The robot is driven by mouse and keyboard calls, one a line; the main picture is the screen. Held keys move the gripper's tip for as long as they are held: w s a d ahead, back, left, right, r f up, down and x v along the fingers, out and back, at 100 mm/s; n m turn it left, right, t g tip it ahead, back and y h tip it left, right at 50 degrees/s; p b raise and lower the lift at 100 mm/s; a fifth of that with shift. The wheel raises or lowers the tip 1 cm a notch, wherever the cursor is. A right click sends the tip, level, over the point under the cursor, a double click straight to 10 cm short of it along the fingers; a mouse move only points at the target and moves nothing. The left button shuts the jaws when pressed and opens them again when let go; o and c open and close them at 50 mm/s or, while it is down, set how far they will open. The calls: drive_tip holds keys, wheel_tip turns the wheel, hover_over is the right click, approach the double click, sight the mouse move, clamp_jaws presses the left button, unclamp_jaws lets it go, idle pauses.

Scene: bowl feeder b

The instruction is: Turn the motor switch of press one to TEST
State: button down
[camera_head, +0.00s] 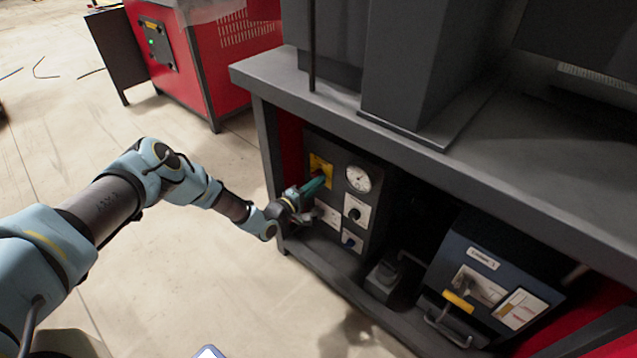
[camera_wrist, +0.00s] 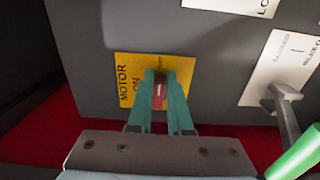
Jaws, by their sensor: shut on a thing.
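The motor switch is a red knob with a white mark (camera_wrist: 160,92) on a yellow plate (camera_wrist: 127,68) that reads MOTOR and ON. The plate appears turned on its side in the wrist view, and lettering behind the fingers is too hidden to read. My gripper (camera_wrist: 161,76) is shut on the red knob, one teal finger on each side. In the head view my gripper (camera_head: 318,182) reaches the yellow plate (camera_head: 319,162) at the upper left of the dark control panel (camera_head: 337,155). The knob is mostly hidden there by the fingers.
A round gauge (camera_head: 358,178) and a plate with a black knob (camera_head: 357,211) sit right of my gripper. A lever (camera_wrist: 287,105) stands out close by in the wrist view. The table edge (camera_head: 420,165) overhangs the panel. A blue box (camera_head: 490,275) stands further right.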

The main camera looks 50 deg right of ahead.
drive_tip(key=c, duration=1)
unclamp_jaws()
drive_tip(key=shift+w+a+f, duration=0.1)
drive_tip(key=shift+w, duration=0.65)
drive_tip(key=shift+c, duration=0.2)
drive_tip(key=shift+o, duration=0.9)
drive_tip(key=shift+s, duration=0.25)
drive_tip(key=a, duration=0.3)
drive_tip(key=a+p, duration=0.1)
drive_tip(key=a, duration=0.6)
drive_tip(key=shift+w+a, duration=0.3)
drive_tip(key=shift+a, duration=0.05)
